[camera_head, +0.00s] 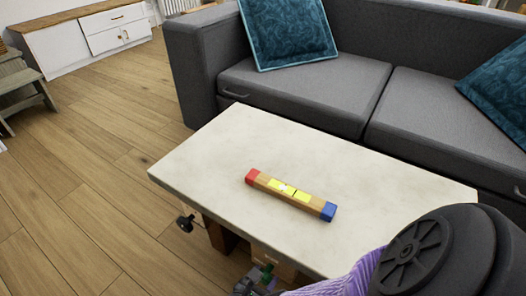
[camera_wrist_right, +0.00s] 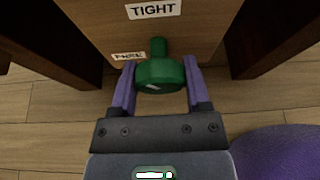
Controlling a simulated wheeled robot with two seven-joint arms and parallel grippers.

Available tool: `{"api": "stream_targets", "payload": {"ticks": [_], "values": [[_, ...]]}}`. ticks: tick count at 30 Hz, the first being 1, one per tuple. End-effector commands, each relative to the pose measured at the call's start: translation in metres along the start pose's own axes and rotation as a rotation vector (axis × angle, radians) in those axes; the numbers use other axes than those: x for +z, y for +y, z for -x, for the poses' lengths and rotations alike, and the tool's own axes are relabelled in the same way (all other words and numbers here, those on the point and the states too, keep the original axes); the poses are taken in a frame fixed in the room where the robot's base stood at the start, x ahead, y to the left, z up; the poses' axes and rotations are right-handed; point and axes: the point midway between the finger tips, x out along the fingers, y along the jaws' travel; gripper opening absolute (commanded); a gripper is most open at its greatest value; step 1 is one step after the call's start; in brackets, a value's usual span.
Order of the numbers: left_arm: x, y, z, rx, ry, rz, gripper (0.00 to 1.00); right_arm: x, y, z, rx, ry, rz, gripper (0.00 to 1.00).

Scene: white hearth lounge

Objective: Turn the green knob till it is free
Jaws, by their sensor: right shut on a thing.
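The green knob (camera_wrist_right: 160,74) sits on a wooden front in the right wrist view. Its narrow stub points up toward a white label reading TIGHT (camera_wrist_right: 153,9); a pale mark shows on its near face. A second, smaller label (camera_wrist_right: 128,56) lies left of the stub, hard to read. My right gripper (camera_wrist_right: 158,88) is shut on the knob, one purple finger on each side. In the head view a bit of the green knob (camera_head: 267,272) shows below the table's front edge, beside my right gripper (camera_head: 258,284). My left gripper is not in view.
A pale-topped table (camera_head: 210,165) bears a wooden bar (camera_head: 290,191) with red and blue ends and yellow patches. A small dark thing (camera_head: 185,223) shows by the table's left edge. A grey sofa (camera_head: 300,85) stands behind. Wooden floor (camera_head: 90,170) is clear to the left.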

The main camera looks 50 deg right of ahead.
Motion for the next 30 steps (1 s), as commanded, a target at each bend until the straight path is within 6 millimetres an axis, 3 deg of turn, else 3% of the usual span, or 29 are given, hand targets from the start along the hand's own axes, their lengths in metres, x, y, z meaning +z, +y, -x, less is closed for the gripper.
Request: {"api": "stream_targets", "payload": {"ticks": [22, 23, 27, 30], "values": [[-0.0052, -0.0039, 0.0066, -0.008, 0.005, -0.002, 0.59, -0.0004, 0.0002, 0.0006, -0.035, 0.002, 0.087, 0.02], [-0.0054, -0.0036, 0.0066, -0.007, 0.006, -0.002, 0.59, -0.0004, 0.0002, 0.0006, -0.035, 0.001, 0.086, 0.65], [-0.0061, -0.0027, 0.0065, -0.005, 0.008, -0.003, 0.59, -0.0003, 0.0002, 0.0004, -0.035, 0.001, 0.086, 0.95], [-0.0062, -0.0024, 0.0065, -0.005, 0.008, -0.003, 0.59, -0.0002, 0.0001, 0.0003, -0.035, 0.000, 0.086, 0.96]]}}
